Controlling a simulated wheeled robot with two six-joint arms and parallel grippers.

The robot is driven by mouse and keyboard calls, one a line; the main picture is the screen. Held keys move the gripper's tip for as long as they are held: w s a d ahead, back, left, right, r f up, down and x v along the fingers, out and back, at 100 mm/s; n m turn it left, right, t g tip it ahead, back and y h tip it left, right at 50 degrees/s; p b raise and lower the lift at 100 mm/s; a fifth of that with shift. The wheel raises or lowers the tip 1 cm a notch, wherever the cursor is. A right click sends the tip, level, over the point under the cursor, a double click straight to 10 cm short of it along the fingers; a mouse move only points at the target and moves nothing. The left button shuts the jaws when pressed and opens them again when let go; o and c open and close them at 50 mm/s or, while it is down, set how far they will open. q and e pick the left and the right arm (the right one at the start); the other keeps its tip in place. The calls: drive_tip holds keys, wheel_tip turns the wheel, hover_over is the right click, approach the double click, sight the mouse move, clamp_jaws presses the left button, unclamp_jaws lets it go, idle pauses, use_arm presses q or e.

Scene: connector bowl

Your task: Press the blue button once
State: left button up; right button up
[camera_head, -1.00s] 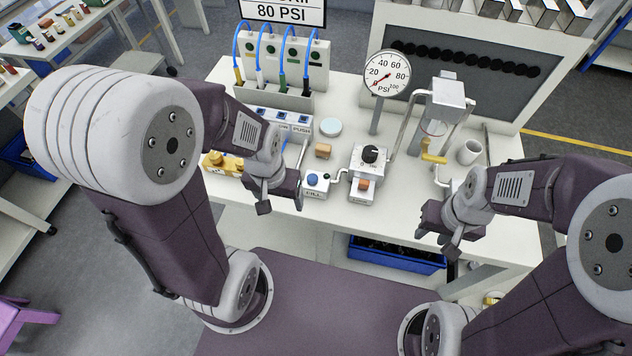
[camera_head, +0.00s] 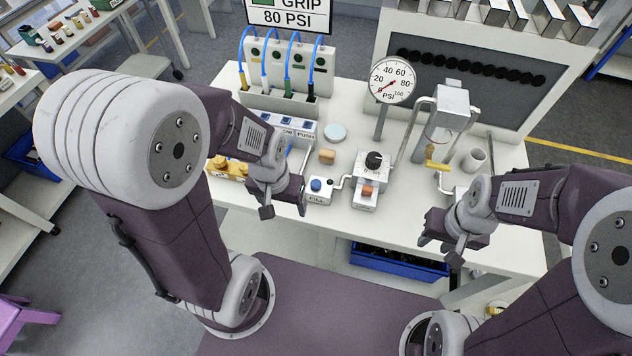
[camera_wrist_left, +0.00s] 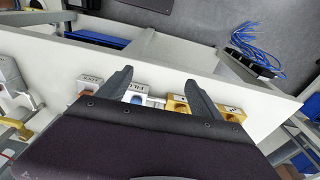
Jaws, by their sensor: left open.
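The blue button (camera_head: 316,184) sits on a small white box (camera_head: 319,197) near the table's front edge. In the left wrist view the blue button (camera_wrist_left: 137,99) shows between the fingers, on the box marked FILL. My left gripper (camera_head: 285,208) is open and empty, just left of the box in the head view and apart from the button. Its two fingers also show in the left wrist view (camera_wrist_left: 155,88). My right gripper (camera_head: 440,250) is at the right, in front of the table edge. Its fingertips are too small to judge.
A pressure gauge (camera_head: 391,80) stands behind.

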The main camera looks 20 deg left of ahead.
use_arm(q)
clamp_jaws()
idle(1.5)
